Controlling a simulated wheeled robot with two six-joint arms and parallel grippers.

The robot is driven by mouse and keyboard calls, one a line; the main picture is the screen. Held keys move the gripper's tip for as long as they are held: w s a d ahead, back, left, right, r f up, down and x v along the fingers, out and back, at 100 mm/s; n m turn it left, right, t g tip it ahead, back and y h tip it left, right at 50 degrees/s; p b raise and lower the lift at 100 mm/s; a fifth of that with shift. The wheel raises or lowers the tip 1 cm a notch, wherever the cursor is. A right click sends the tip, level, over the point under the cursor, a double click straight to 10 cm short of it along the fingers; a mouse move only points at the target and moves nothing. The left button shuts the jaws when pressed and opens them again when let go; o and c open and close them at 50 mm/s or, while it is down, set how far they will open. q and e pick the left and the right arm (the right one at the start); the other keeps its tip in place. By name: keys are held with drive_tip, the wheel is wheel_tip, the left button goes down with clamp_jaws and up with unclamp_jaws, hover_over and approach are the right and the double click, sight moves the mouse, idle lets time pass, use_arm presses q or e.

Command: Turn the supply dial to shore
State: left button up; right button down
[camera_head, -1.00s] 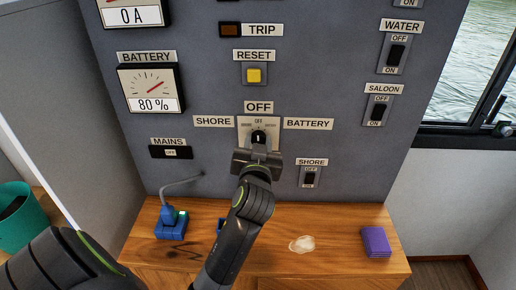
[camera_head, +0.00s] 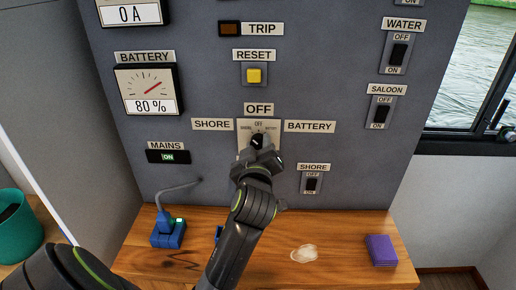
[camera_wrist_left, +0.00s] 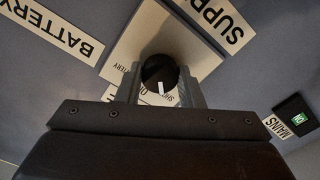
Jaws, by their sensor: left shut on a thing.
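The supply dial's black knob (camera_head: 257,140) sits on a pale plate in the middle of the grey panel, between the SHORE label (camera_head: 212,125) and the BATTERY label (camera_head: 309,127). My left gripper (camera_head: 258,152) is shut on the knob and twisted relative to the panel. In the left wrist view the knob (camera_wrist_left: 159,70) sits between the two fingers, and its white mark points to the small SHORE print on the plate. The MAINS indicator (camera_head: 168,157) reads ON in green. My right gripper is not in view.
A SHORE switch (camera_head: 312,183) is right of my left wrist. A blue plug and socket (camera_head: 169,235) with a grey cable stand on the wooden counter (camera_head: 330,228). A purple block (camera_head: 380,250) and a pale patch (camera_head: 304,253) are to the right. A teal container (camera_head: 18,235) is far left.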

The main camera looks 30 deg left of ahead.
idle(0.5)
use_arm(q)
drive_tip(key=o, duration=1)
drive_tip(key=shift+w, duration=0.1)
